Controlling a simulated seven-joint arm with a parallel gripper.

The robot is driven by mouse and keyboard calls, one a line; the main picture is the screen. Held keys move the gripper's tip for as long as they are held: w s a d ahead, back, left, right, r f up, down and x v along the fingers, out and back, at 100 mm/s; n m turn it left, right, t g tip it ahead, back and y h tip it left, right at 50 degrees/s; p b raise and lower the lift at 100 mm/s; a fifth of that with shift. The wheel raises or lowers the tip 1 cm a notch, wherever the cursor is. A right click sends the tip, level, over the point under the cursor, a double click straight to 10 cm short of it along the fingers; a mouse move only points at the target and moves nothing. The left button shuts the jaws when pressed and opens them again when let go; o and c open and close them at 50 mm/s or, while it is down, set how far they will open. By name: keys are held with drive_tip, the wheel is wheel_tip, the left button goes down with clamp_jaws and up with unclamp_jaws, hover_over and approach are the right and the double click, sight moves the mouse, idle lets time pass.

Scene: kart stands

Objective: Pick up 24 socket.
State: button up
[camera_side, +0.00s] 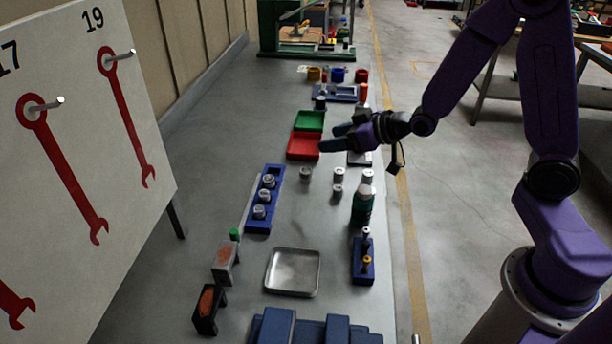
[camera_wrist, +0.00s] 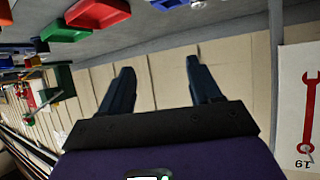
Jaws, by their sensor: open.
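Several silver sockets show in the side view. Three stand in a blue rack (camera_side: 250,222): a far socket (camera_side: 268,180), a middle socket (camera_side: 264,196) and a near socket (camera_side: 259,212). Loose sockets stand on the bench to the right: one left (camera_side: 305,174), two closer together (camera_side: 338,173) (camera_side: 337,191), and a silver piece (camera_side: 367,177) near the bottle. No size marks are readable, so I cannot tell which is the 24. My gripper (camera_side: 332,138) is open and empty, raised near the red tray. The wrist view shows its spread fingers (camera_wrist: 162,78) with nothing between them.
A red tray (camera_side: 303,146) and green tray (camera_side: 309,120) lie beyond the sockets. A green bottle (camera_side: 361,207) stands on the right. A metal tray (camera_side: 293,271) and blue holder (camera_side: 363,270) are nearer. A wrench board (camera_side: 90,130) stands at left.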

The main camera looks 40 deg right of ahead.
approach(307, 170)
drive_tip(key=shift+w+a+f, duration=0.25)
drive_tip(key=shift+w+f, duration=0.1)
drive_tip(key=shift+w, duration=0.15)
drive_tip(key=shift+x, duration=3.75)
clamp_jaws()
